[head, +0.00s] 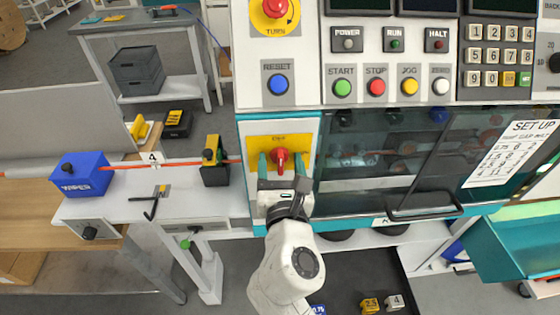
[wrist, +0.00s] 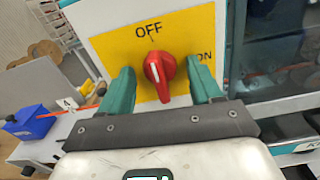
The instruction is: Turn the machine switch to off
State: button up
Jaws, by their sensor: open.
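The red machine switch (head: 280,158) sits on a yellow plate (head: 259,145) on the machine's front, left of the window. In the wrist view the red knob (wrist: 160,68) has a white line on its face; OFF is printed above it and ON to its right, partly hidden by a finger. The white line runs nearly upright, but I cannot tell its exact setting. My gripper (head: 284,166) is open in front of the switch. Its two teal fingers stand left and right of the knob with a gap on each side, as the wrist view (wrist: 160,82) shows.
Above are a red TURN knob (head: 275,8), a blue RESET button (head: 278,84) and several coloured buttons. The window door handle (head: 428,212) lies to the right. A blue box (head: 80,174) and a yellow-black block (head: 214,162) with orange cable stand on the left bench.

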jog(key=s, duration=0.8)
dwell(0.7)
dwell(0.3)
jog(key=s+d+f+m+g+h+b, duration=0.2)
jog(key=s+d+f+m+g, duration=0.25)
jog(key=d+f+m, duration=0.5)
jog(key=s+d+f+m+g+h+b, duration=0.1)
jog(key=s+d+f+m+g+h, duration=0.3)
jog(key=d+f+m, duration=0.6)
jog(key=s+d+f+m+g+y+b, duration=0.1)
jog(key=s+d+f+m+g+y, duration=0.1)
jog(key=s+m, duration=0.6)
jog(key=s+d+f+m+g+y+b, duration=0.1)
jog(key=s+d+f+m+g+y, duration=0.1)
jog(key=s+f+m+g, duration=0.4)
jog(key=shift+s+d+f+m+y, duration=0.2)
jog(key=shift+s+f+m+y, duration=0.7)
jog(key=shift+s+m, duration=0.35)
jog(key=shift+g, duration=0.25)
